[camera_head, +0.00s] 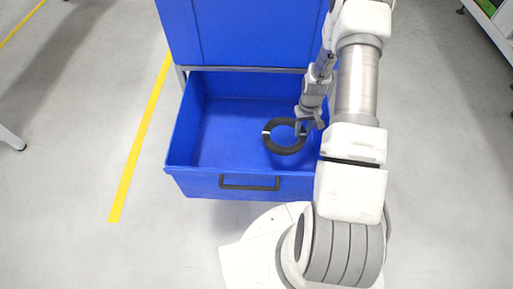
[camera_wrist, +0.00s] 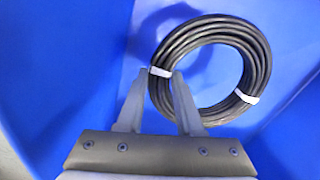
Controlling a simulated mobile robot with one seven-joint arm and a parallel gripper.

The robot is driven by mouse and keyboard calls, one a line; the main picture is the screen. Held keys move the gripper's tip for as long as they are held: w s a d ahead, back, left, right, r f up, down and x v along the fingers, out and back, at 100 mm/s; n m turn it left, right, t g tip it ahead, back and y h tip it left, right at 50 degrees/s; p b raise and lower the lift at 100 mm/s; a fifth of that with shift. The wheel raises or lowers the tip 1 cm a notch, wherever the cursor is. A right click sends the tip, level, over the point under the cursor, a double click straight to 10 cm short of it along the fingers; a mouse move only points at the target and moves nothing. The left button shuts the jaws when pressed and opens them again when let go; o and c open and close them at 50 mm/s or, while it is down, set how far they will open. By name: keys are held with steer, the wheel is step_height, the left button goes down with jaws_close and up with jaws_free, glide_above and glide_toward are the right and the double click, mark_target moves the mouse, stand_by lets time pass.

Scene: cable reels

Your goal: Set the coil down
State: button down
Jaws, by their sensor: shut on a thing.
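The coil (camera_head: 284,149) is a ring of black cable with white ties. It is at the right side of an open blue drawer (camera_head: 249,187), inside its outline in the head view. My gripper (camera_head: 309,128) is shut on the near-left part of the coil's ring, seen between the fingertips in the wrist view (camera_wrist: 161,76). A soft shadow shows on the blue surface beside the coil. I cannot tell whether the coil touches the drawer floor.
The blue cabinet (camera_head: 245,32) stands behind the drawer. The drawer's left part is empty. A dark handle (camera_head: 249,182) is on the drawer front. A yellow floor line (camera_head: 139,146) runs to the left.

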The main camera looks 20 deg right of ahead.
steer(key=b, duration=0.3)
glide_above(270, 158)
steer(key=f, duration=0.7)
steer(key=shift+w+f, duration=0.15)
steer(key=shift+w, duration=0.05)
steer(key=shift+f+b, duration=1.05)
steer(key=shift+f, duration=0.9)
steer(key=shift+f, duration=0.1)
steer(key=c, duration=0.5)
jaws_free()
steer(key=shift+c, duration=0.2)
